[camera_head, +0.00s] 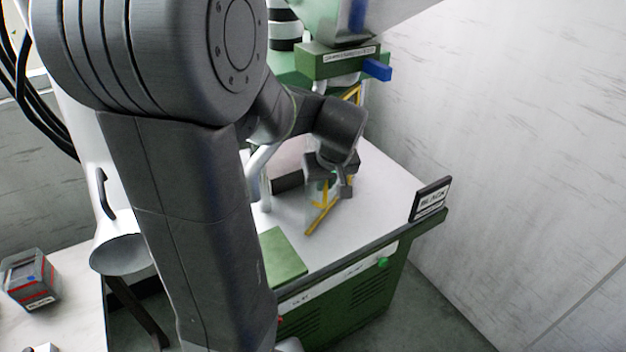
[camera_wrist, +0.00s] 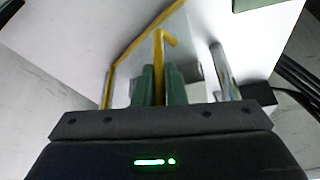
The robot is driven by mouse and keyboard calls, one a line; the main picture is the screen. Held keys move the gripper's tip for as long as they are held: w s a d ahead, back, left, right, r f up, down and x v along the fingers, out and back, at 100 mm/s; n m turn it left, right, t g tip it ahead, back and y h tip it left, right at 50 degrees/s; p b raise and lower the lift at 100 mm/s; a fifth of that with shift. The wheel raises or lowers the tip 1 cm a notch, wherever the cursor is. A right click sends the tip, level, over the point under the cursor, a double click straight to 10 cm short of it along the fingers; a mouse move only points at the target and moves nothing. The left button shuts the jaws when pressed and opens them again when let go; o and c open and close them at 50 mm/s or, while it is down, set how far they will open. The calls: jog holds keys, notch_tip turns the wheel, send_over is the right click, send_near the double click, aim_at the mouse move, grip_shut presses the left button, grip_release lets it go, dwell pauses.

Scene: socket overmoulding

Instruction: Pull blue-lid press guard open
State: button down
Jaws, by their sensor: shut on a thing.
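The press guard is a clear panel with a yellow frame (camera_head: 322,219). It stands over the white press table and is partly hidden by my arm. In the wrist view the yellow frame (camera_wrist: 125,50) runs along the clear panel, and a yellow handle bar (camera_wrist: 159,60) stands up in front of it. My gripper (camera_head: 326,183) is at the guard. In the wrist view its green fingers (camera_wrist: 160,88) are closed around the yellow handle bar, one on each side. How far the guard is open cannot be told.
The green press head (camera_head: 338,62) with a blue block (camera_head: 377,70) is above the table. A dark sign (camera_head: 430,199) stands at the table's right corner, near the wall. A green plate (camera_head: 281,257) lies at the front. A metal post (camera_wrist: 221,70) stands beside my fingers.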

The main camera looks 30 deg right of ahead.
jog(key=s+d+n+y+b, duration=0.1)
jog(key=s+d+n, duration=0.3)
jog(key=d, duration=0.3)
jog(key=s+d+n+y+b, duration=0.1)
jog(key=s+d+n+y, duration=0.1)
jog(key=s+d+n, duration=0.2)
jog(key=shift+d+n+g, duration=0.3)
jog(key=shift+d+n, duration=0.1)
jog(key=shift+d, duration=1.45)
jog(key=c, duration=1.8)
grip_release()
jog(key=shift+o, duration=0.2)
jog(key=v, duration=1.3)
jog(key=shift+d+r, duration=0.2)
jog(key=shift+r, duration=0.15)
